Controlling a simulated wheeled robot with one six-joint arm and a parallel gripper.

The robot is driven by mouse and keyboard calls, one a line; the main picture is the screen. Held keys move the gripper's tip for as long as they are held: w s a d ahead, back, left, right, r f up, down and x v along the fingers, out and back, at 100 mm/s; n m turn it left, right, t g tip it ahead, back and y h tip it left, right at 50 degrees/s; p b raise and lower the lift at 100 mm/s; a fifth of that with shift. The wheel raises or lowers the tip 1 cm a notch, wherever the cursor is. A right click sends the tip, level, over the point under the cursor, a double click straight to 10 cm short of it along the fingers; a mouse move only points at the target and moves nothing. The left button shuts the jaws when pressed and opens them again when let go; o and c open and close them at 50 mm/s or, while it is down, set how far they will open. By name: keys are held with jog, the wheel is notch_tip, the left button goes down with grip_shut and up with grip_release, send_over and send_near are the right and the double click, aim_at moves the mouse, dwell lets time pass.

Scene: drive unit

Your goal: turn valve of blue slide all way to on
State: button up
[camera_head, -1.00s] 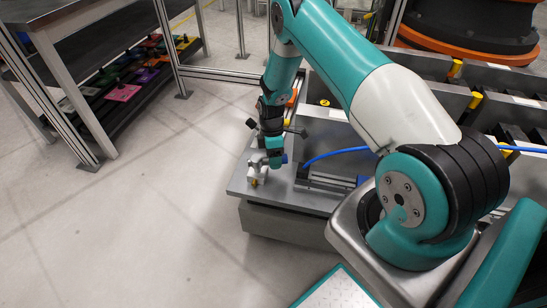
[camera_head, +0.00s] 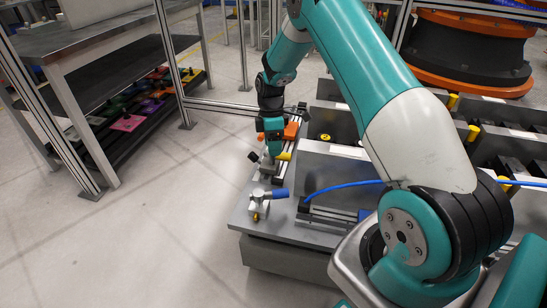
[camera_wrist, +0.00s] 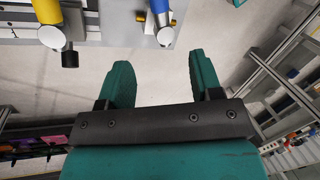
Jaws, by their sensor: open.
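The blue-handled valve (camera_head: 276,193) sits near the front left corner of the grey plate, with its handle pointing right from a silver body (camera_head: 259,206). In the wrist view the blue handle (camera_wrist: 160,6) shows at the top edge, its silver end (camera_wrist: 165,36) toward my fingers. My gripper (camera_head: 274,150) is behind and above this valve in the head view, near a yellow handle (camera_head: 284,156). In the wrist view my gripper (camera_wrist: 160,62) has its fingers wide apart with nothing between them. The blue valve is beyond the fingertips, apart from them.
A yellow-handled valve (camera_wrist: 47,12) with a black knob is left of the blue one. A blue hose (camera_head: 345,185) runs across the grey plate (camera_head: 290,235). A workbench (camera_head: 95,40) and shelf stand at the left. The floor (camera_head: 170,220) in front is clear.

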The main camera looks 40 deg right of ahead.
jog(key=shift+r, duration=0.25)
